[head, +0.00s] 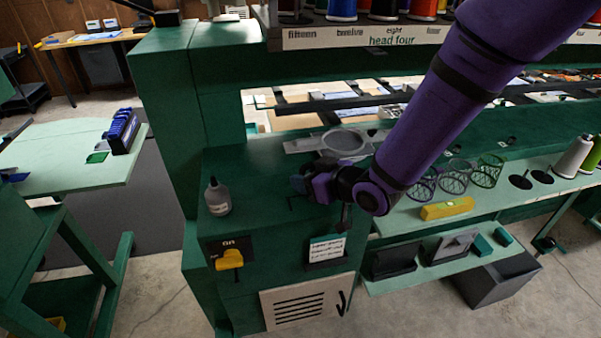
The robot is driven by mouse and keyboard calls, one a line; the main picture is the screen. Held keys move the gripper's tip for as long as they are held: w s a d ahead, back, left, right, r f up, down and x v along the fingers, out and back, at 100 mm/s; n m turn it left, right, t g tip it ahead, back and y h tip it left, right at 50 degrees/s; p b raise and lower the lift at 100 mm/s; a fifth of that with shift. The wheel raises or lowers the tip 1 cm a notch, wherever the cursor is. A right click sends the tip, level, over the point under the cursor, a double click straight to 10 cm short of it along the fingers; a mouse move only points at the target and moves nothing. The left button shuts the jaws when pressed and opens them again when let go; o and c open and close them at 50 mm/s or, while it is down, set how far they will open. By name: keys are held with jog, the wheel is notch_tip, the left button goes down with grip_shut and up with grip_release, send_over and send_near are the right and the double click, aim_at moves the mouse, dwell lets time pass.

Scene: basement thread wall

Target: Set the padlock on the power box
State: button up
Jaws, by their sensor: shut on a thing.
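The green power box (250,262) stands in the middle of the head view. Its front carries a yellow rotary switch (229,259) on a black plate marked ON. My gripper (308,186) is low over the right part of the box top, behind and above the switch. It is shut on a small dark thing (297,183) at its tips, too small and shadowed to identify. I cannot make out a padlock elsewhere. I cannot tell whether the held thing touches the box top.
A grey bottle (217,197) stands on the box top at left. A flat grey piece with a ring (345,144) lies behind my gripper. On the right shelf are wire baskets (455,180), a yellow block (446,208) and thread cones (574,157). A white label (326,250) is on the front.

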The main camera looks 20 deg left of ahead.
jog(key=shift+f, duration=0.3)
jog(key=o, duration=1)
jog(key=shift+o, duration=0.2)
jog(key=shift+r, duration=0.1)
jog(key=shift+s+d+r, duration=0.15)
jog(key=shift+d, duration=0.2)
jog(key=v, duration=1.1)
jog(key=shift+r, duration=0.2)
jog(key=shift+s+d, duration=0.1)
